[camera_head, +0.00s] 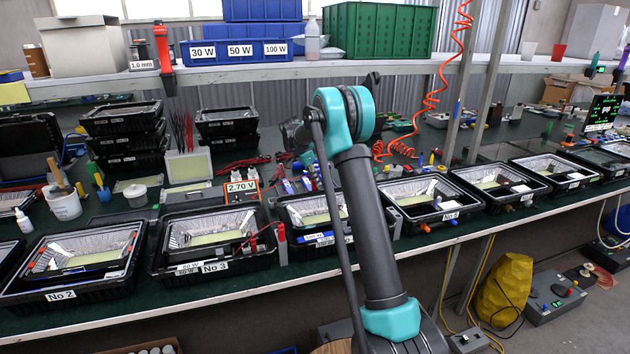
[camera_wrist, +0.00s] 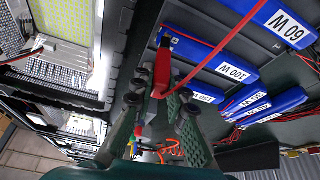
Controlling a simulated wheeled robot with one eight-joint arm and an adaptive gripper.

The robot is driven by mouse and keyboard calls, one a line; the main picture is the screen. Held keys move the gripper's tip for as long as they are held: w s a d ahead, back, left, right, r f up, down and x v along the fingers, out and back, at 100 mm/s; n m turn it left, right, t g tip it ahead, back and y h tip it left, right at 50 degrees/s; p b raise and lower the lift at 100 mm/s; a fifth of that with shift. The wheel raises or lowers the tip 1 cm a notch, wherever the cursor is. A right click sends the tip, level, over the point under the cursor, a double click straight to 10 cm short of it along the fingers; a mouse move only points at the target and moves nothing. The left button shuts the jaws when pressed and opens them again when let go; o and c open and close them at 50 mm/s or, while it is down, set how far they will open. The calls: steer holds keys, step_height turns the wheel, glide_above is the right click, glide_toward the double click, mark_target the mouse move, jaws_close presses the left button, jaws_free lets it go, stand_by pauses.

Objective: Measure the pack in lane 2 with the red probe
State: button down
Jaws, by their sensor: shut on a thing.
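In the wrist view my gripper (camera_wrist: 160,85) is shut on the red probe (camera_wrist: 172,76), with its thin red lead (camera_wrist: 222,42) running up to the right. Several blue packs lie in a row to the right of the probe: one marked 60 W (camera_wrist: 285,27), one marked 100 W (camera_wrist: 232,72) and one that seems marked 150 W (camera_wrist: 203,97). The probe is beside the row; I cannot tell whether its tip touches anything. No lane numbers are readable. In the head view a meter (camera_head: 242,188) reads 2.70 V. My own arm hides the gripper there.
Open black housings line the bench front, including No 2 (camera_head: 125,277) and No 3 (camera_head: 160,262). A lit housing (camera_wrist: 60,50) is close on the left in the wrist view. Stacked black housings (camera_head: 125,140) stand behind. A coiled orange hose (camera_head: 430,100) hangs right of my arm.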

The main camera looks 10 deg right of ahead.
stand_by(0.3)
steer(key=shift+r, duration=3.45)
